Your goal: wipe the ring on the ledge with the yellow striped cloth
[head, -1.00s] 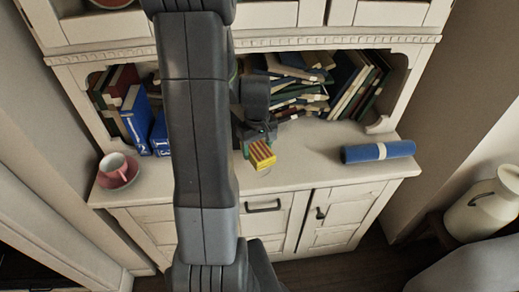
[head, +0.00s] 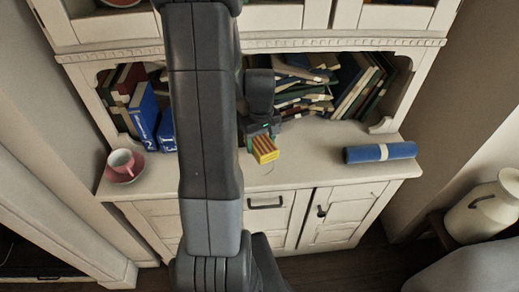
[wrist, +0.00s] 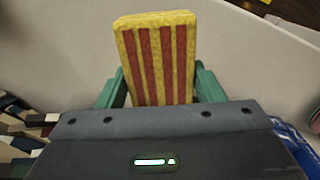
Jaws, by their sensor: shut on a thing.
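The yellow cloth with red stripes (head: 265,149) is a folded pad held at the ledge (head: 310,165) of the cabinet. In the wrist view the cloth (wrist: 158,58) stands out between the green fingers of my gripper (wrist: 156,88), which is shut on it. In the head view my gripper (head: 259,136) is just behind the cloth, low over the ledge. I cannot tell whether the cloth touches the surface. A faint thin curved mark (head: 269,170) shows on the ledge just in front of the cloth; the rest of the ring is not clear.
A pink cup on a saucer (head: 123,164) stands at the left end of the ledge. A blue roll with a white band (head: 381,152) lies at the right. Books (head: 350,92) fill the niche behind. The ledge between cloth and roll is clear.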

